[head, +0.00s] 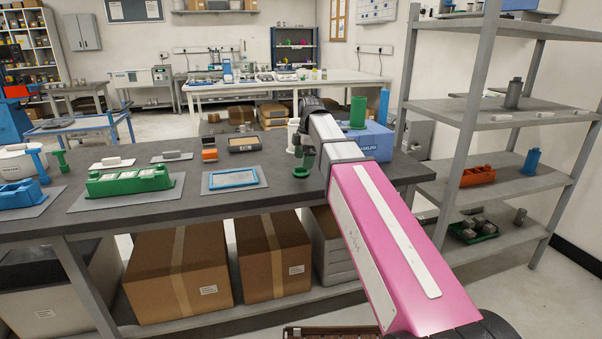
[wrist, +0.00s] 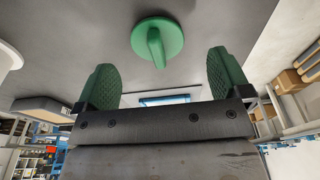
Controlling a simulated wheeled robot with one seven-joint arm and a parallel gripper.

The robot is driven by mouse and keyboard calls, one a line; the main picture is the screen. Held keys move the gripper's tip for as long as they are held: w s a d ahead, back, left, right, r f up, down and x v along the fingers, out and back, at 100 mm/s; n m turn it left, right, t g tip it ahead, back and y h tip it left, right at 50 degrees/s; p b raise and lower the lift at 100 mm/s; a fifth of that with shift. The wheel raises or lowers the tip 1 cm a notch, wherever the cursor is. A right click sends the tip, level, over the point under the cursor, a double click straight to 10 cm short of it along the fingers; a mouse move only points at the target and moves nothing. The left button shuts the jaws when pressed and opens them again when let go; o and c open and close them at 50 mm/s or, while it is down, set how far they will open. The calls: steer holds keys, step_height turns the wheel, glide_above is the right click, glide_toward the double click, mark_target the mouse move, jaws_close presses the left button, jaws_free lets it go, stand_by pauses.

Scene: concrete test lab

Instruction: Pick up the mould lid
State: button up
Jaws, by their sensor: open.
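The mould lid looks to be a green round disc with a raised bar handle (wrist: 157,40), lying on the dark grey bench top. In the head view a small green piece (head: 301,172) below my gripper seems to be the same lid, partly hidden by the gripper. My gripper (head: 304,158) has green fingers and is over the bench. In the wrist view the fingers (wrist: 161,80) are spread wide and empty. The lid shows beyond the fingertips, roughly centred between them, with its handle pointing toward the gripper. No contact with the lid shows.
A blue-framed tray (head: 234,179) lies left of the lid on the grey bench (head: 270,200). A white cylinder (head: 293,135) and a blue box (head: 371,142) bearing a green cylinder (head: 358,111) stand close by. Grey shelving (head: 480,108) rises at right.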

mark_target(301, 170)
steer(key=shift+a+f, duration=0.25)
steer(key=shift+f, duration=0.7)
steer(key=shift+a+f, duration=0.2)
steer(key=shift+f, duration=0.7)
steer(key=c, duration=1)
steer(key=shift+r, duration=0.2)
